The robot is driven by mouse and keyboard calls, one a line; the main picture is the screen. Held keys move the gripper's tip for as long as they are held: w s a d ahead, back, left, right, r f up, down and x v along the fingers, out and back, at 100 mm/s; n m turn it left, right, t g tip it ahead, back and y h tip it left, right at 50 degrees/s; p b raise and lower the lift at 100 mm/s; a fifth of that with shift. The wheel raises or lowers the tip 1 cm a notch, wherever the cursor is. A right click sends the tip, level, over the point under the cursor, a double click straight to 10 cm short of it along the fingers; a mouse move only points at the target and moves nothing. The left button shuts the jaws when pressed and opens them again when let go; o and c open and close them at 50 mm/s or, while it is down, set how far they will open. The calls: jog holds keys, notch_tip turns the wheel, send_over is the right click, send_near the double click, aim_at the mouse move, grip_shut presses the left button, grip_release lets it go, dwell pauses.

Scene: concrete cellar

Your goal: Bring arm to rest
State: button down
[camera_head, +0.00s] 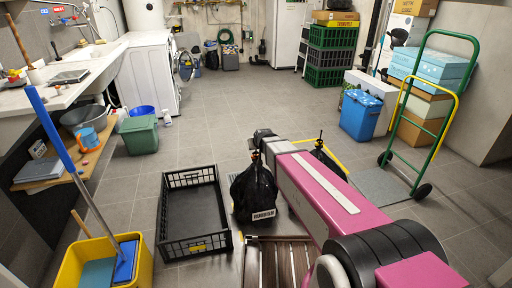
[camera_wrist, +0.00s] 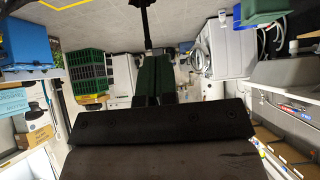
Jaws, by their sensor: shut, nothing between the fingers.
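My arm reaches forward from the lower right in the head view, its pink link in front. At its far end my gripper (camera_head: 262,136) is small and dark, just above the knotted top of a black bag labelled "RUBBISH" (camera_head: 254,192). I cannot tell from this view whether the two touch. In the wrist view, which is upside down, my gripper (camera_wrist: 156,62) shows as dark fingers side by side, closed with nothing held. A thin dark shape rises past the fingertips there, and I cannot tell what it is.
An empty black crate (camera_head: 166,250) lies left of the bag. A second black bag (camera_head: 326,156) is partly hidden behind my arm. A yellow bucket (camera_head: 72,272) with a mop stands front left. A green hand truck (camera_head: 440,118) stands right. The middle floor beyond is clear.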

jog(key=s+d+f+m+g+h, duration=0.1)
jog(key=s+d+g, duration=0.3)
jog(key=s+d, duration=0.6)
jog(key=s+d+f+m+g+h, duration=0.1)
jog(key=s+d+f+m+g, duration=0.1)
jog(key=s+d, duration=0.8)
jog(key=s+f+g, duration=0.1)
jog(key=s+g, duration=0.1)
jog(key=s, duration=0.3)
jog(key=shift+d+g, duration=0.2)
jog(key=shift+g, duration=0.1)
jog(key=shift+f, duration=0.1)
